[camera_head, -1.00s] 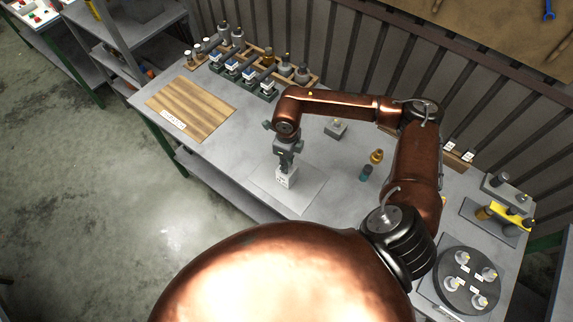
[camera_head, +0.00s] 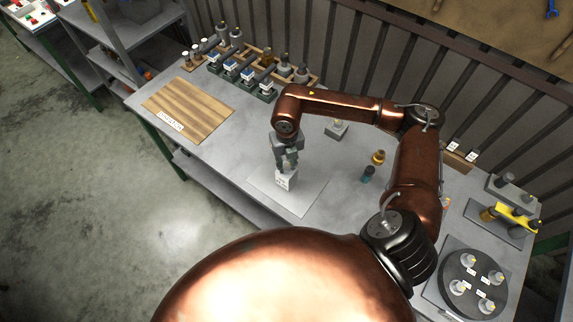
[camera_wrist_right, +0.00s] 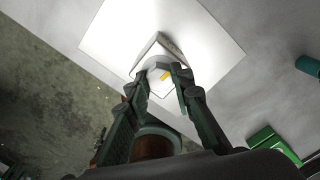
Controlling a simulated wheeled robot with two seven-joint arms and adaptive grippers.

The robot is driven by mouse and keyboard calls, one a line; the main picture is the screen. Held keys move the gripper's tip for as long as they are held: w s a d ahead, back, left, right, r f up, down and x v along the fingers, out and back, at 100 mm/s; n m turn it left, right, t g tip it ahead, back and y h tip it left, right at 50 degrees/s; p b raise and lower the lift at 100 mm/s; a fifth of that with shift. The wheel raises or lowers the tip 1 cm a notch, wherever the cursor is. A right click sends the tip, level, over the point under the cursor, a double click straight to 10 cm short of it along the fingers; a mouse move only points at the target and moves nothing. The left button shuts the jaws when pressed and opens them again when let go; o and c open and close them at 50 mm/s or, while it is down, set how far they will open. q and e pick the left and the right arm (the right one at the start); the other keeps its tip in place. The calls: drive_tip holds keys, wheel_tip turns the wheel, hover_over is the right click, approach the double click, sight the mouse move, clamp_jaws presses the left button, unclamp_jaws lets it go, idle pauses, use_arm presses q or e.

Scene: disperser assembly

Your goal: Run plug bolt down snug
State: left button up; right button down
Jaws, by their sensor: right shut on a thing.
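My right gripper (camera_head: 288,162) points down over a small white labelled block (camera_head: 286,181) standing on a pale sheet (camera_head: 310,193). In the right wrist view its fingers (camera_wrist_right: 161,82) are closed around a light grey faceted piece with a yellow mark (camera_wrist_right: 164,75), which looks like the plug bolt. That piece sits at the top of the block (camera_wrist_right: 160,46). The fingers hide part of it, and I cannot tell how deep it is seated. My left gripper is not in view.
A wooden board (camera_head: 187,108) lies at the left of the table, with racks of bottles behind. A teal cylinder (camera_head: 368,174) and a brass piece (camera_head: 378,157) stand right of the sheet. A dark round tray (camera_head: 473,283) with several fittings is at the lower right.

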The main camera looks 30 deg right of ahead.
sight(287, 167)
drive_tip(key=shift+m, duration=0.5)
drive_tip(key=c, duration=1.7)
unclamp_jaws()
wheel_tip(287, 167, up, 12)
